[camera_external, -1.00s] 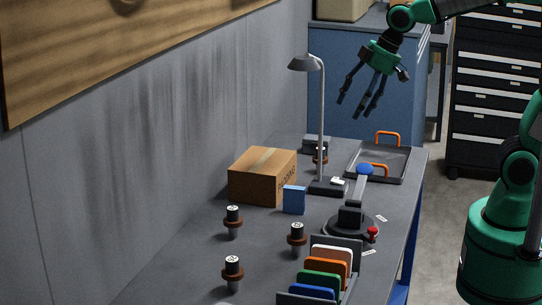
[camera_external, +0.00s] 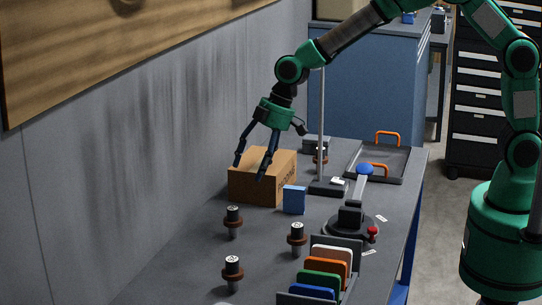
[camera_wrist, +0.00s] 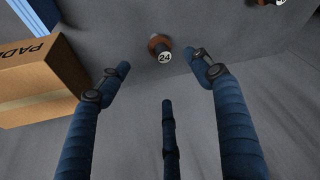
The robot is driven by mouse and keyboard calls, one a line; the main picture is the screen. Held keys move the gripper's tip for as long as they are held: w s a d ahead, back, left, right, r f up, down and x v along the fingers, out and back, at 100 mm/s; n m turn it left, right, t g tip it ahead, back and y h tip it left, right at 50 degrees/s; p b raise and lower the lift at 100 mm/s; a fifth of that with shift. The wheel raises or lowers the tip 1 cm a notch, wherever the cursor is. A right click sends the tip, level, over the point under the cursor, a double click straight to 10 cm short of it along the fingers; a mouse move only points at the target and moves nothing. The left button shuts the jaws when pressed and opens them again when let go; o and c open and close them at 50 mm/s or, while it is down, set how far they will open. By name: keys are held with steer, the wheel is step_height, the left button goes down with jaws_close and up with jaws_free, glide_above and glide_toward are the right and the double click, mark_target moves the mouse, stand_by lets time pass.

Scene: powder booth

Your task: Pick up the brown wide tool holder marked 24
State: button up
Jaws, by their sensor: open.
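The brown tool holder marked 24 (camera_wrist: 163,47) stands upright on the table, with a brown collar and a black top with a white label. It appears to be the holder just in front of the cardboard box in the external view (camera_external: 233,219), where its number is too small to read. My gripper (camera_external: 251,169) is open and empty, its three blue fingers pointing down. In the external view it overlaps the box, higher than the holder. In the wrist view the holder lies just beyond the gap between my fingertips (camera_wrist: 157,68), apart from them.
Similar holders stand to the right (camera_external: 297,238) and nearer the camera (camera_external: 232,271). The cardboard box (camera_external: 248,187), a small blue box (camera_external: 294,199) and a lamp (camera_external: 321,120) are close by. A rack of coloured plates (camera_external: 322,280) is at front. The wall is at left.

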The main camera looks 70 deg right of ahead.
mark_target(236, 207)
steer(key=shift+w+a+f, duration=0.25)
steer(key=shift+w+f, duration=0.05)
steer(key=shift+f, duration=0.15)
steer(key=shift+w+a+f, duration=0.2)
steer(key=shift+w+f, duration=0.05)
steer(key=shift+f, duration=0.2)
steer(key=shift+b+x, duration=0.55)
steer(key=shift+x, duration=3.65)
steer(key=shift+f, duration=0.1)
steer(key=shift+b+x, duration=0.6)
steer(key=shift+x, duration=1.95)
